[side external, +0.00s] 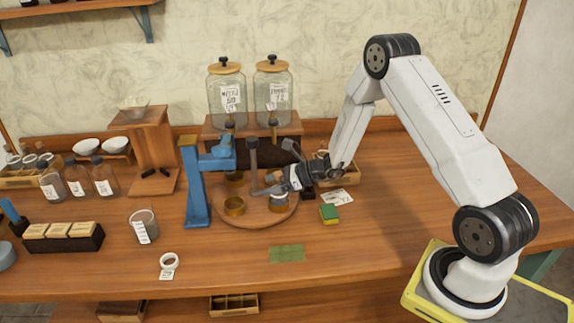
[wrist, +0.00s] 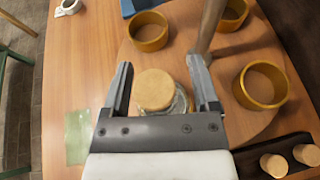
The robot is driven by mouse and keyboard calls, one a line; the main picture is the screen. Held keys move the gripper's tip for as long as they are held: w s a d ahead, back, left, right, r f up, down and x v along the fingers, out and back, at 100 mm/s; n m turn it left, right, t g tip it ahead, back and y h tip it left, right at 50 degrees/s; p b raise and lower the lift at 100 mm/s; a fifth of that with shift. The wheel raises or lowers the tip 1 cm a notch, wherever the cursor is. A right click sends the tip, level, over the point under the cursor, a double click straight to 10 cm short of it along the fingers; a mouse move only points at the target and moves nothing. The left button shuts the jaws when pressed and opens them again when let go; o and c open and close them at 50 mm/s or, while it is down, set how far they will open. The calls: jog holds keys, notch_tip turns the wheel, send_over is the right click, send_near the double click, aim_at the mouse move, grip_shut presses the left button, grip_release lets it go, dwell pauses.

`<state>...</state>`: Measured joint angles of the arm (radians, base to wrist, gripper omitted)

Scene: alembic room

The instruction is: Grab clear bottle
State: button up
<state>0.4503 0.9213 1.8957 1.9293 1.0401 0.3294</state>
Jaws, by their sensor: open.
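A small clear glass bottle with a round cork lid (wrist: 155,86) stands on the round wooden board and shows between my fingers in the wrist view. My gripper (wrist: 160,66) is open, with one finger on each side of the lid and a visible gap at both sides. The bottle's body is mostly hidden under its lid and my gripper. In the side external view my gripper (side external: 266,188) is over the front right of the board, and a small vessel (side external: 279,204) shows partly beneath it. Labelled clear bottles (side external: 103,177) also stand at the far left.
Amber rings (side external: 234,207) sit on the round board (side external: 250,221) near a grey post (side external: 253,160). A blue stand (side external: 196,190) is at its left. A green sponge (side external: 329,214) lies to the right. A green patch (side external: 287,254) lies in front. The right tabletop is largely clear.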

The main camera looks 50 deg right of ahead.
aim_at(277, 173)
dwell(0.3)
grip_shut()
jog(key=shift+r, duration=0.3)
dwell(0.4)
jog(key=shift+r, duration=1.2)
jog(key=shift+s+r, duration=0.1)
jog(key=shift+r, duration=0.15)
jog(key=s+a+r, duration=0.2)
jog(key=s+r, duration=0.7)
jog(key=s, duration=0.4)
jog(key=shift+s+r, duration=0.2)
jog(key=shift+r, duration=0.05)
jog(key=shift+s, duration=0.1)
dwell(0.8)
